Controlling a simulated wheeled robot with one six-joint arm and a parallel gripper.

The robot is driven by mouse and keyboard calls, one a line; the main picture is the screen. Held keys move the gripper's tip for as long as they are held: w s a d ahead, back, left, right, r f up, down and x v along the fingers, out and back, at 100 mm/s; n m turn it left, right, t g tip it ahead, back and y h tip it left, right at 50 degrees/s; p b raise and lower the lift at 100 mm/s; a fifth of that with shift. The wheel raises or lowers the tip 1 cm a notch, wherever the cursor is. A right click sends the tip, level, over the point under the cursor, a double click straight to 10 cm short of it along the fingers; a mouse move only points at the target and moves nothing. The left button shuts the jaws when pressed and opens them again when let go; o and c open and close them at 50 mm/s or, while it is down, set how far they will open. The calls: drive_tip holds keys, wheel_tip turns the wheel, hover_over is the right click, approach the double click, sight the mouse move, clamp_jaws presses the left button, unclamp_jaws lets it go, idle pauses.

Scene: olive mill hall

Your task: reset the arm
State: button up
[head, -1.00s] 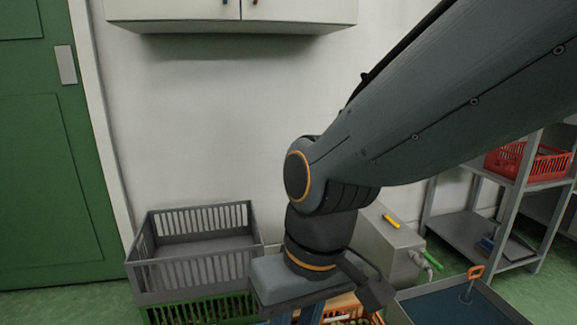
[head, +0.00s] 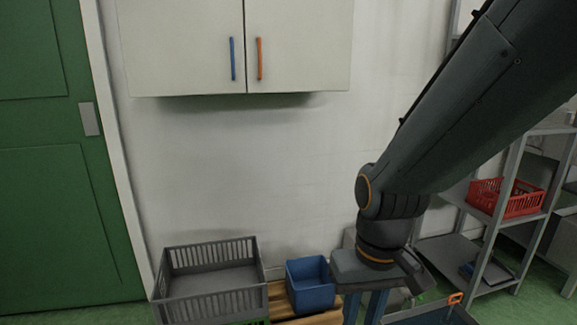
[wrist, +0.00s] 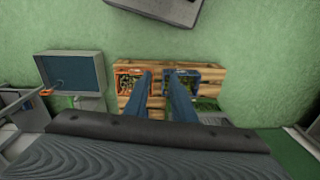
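My arm comes in from the upper right in the head view and bends down at the wrist. My gripper (head: 363,308) points downward at the bottom edge of the head view, where its fingertips are cut off. In the wrist view my gripper (wrist: 159,78) shows two blue-grey fingers with a clear gap between them. It is open, and nothing is seen between the fingers. The fingers hang above a wooden pallet (wrist: 210,118) that holds an orange crate (wrist: 118,88) and a blue crate (wrist: 196,72).
A grey slatted crate (head: 215,303) and a blue bin (head: 312,293) stand by the wall. A white cabinet (head: 190,45) hangs above. A shelf at right holds a red basket (head: 520,203). A blue-bottomed tray (wrist: 72,68) lies left in the wrist view. A green door (head: 45,200) is at left.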

drive_tip(key=s+d+r+m+p, duration=0.1)
drive_tip(key=s+d+r+p, duration=0.1)
drive_tip(key=d+r+p, duration=0.5)
drive_tip(key=shift+r+m+h+p, duration=0.3)
drive_tip(key=shift+r+p, duration=0.2)
drive_tip(key=shift+p, duration=0.7)
drive_tip(key=shift+o, duration=0.8)
